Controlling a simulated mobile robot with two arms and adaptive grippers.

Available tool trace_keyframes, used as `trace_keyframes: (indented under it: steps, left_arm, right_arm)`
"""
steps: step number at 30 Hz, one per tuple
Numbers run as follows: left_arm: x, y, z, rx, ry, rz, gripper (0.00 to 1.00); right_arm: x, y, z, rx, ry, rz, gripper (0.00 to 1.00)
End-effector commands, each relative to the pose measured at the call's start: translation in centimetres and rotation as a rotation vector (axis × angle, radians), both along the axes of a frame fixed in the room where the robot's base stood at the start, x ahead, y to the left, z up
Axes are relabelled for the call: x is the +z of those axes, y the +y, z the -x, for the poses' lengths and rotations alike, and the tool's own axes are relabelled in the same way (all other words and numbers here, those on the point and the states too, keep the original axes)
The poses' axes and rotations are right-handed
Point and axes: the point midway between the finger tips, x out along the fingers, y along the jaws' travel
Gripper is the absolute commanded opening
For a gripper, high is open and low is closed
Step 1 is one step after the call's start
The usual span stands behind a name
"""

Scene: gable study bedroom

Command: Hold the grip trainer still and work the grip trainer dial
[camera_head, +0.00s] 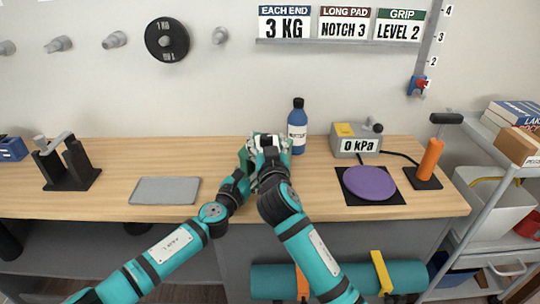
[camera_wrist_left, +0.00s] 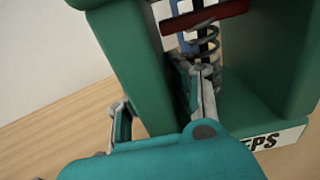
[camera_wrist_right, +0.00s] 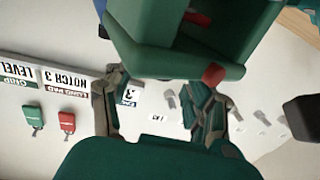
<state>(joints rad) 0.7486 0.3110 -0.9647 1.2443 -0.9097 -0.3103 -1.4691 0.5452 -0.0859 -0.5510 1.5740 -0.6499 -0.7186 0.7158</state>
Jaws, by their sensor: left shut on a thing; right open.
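The green grip trainer (camera_wrist_left: 130,60) fills much of the left wrist view, with a coil spring (camera_wrist_left: 207,50), a dark red bar (camera_wrist_left: 205,15) and a label ending in "EPS". In the head view the grip trainer (camera_head: 244,158) stands on the bench, mostly hidden by my grippers. My left gripper (camera_wrist_left: 163,100) is shut on one green upright of its frame, a finger on each side. My right gripper (camera_wrist_right: 160,105) is open above the trainer; the green body (camera_wrist_right: 190,30) shows beyond its spread fingers.
A blue bottle (camera_head: 297,130) stands close behind and right of my grippers. A gauge box (camera_head: 345,143) reading 0 kPa, a purple disc (camera_head: 369,186) and an orange handle (camera_head: 430,158) are to the right. A grey pad (camera_head: 165,190) and black stand (camera_head: 68,170) are left.

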Motion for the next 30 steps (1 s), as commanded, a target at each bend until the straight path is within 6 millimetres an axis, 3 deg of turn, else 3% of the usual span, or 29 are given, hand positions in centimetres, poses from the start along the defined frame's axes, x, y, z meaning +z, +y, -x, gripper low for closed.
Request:
trace_keyframes:
  steps: [9,15,21,30]
  left_arm:
    - [0.0,0.1,0.0,0.002,0.001,0.000,0.00]
    - [0.0,0.1,0.0,0.001,0.001,0.000,0.00]
    - [0.0,0.1,0.0,0.001,0.000,0.000,0.00]
    - [0.0,0.1,0.0,0.001,0.000,0.000,0.00]
  right_arm:
    - [-0.2,-0.7,6.8,-0.001,0.003,-0.002,0.57]
    - [-0.1,-1.0,9.6,-0.001,0.003,-0.001,0.57]
    - [-0.1,-1.1,10.4,-0.002,0.002,0.001,0.57]
    - [-0.1,-1.5,10.1,-0.008,0.010,-0.014,0.57]
